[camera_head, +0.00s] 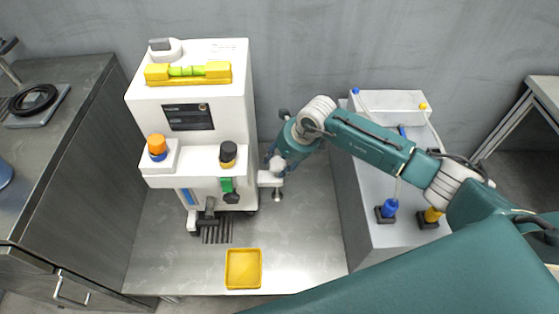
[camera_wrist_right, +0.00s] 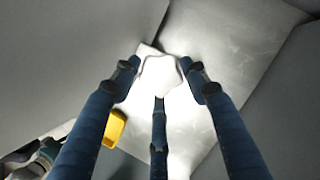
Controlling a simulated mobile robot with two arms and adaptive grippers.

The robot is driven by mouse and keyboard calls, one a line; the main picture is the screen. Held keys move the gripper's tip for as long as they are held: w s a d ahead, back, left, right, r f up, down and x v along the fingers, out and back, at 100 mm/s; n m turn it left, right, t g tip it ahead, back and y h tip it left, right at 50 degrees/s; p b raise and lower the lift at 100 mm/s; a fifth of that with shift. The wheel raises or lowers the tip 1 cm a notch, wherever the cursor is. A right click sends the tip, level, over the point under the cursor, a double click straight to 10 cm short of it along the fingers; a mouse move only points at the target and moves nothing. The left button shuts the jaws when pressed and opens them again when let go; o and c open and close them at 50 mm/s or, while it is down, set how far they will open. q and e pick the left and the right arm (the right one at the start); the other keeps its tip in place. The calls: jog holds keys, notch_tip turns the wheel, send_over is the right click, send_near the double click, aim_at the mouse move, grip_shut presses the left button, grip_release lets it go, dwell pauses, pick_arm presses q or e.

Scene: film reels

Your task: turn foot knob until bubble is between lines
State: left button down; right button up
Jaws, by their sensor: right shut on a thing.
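The white machine (camera_head: 228,105) stands on the metal bench, with a yellow spirit level (camera_head: 158,75) on top. The level's green vial (camera_head: 187,71) shows, but the bubble and lines are too small to tell apart. A white foot bracket (camera_head: 268,180) with a metal foot (camera_head: 277,194) sticks out at the machine's lower right. My right gripper (camera_head: 275,166) is over this bracket and hides the foot knob in the head view. In the right wrist view, my right gripper (camera_wrist_right: 159,80) has its blue fingers closed around the white lobed foot knob (camera_wrist_right: 159,74). My left gripper is not in view.
A yellow tray (camera_head: 243,285) lies at the bench's front. A grey block (camera_head: 372,160) with blue and yellow fittings stands to the right, under my right arm. A dark grey cabinet (camera_head: 80,160) flanks the left side. Bare bench shows around the tray.

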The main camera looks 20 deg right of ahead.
jog(key=shift+w+d+r, duration=0.1)
jog(key=shift+w+r, duration=0.05)
jog(key=shift+w, duration=0.1)
jog(key=o, duration=0.9)
jog(key=shift+o, duration=1.1)
jog(key=shift+s, duration=0.1)
jog(key=v, duration=1.1)
jog(key=shift+s+r, duration=0.2)
jog(key=shift+r, duration=0.15)
jog(key=shift+d+f, duration=0.1)
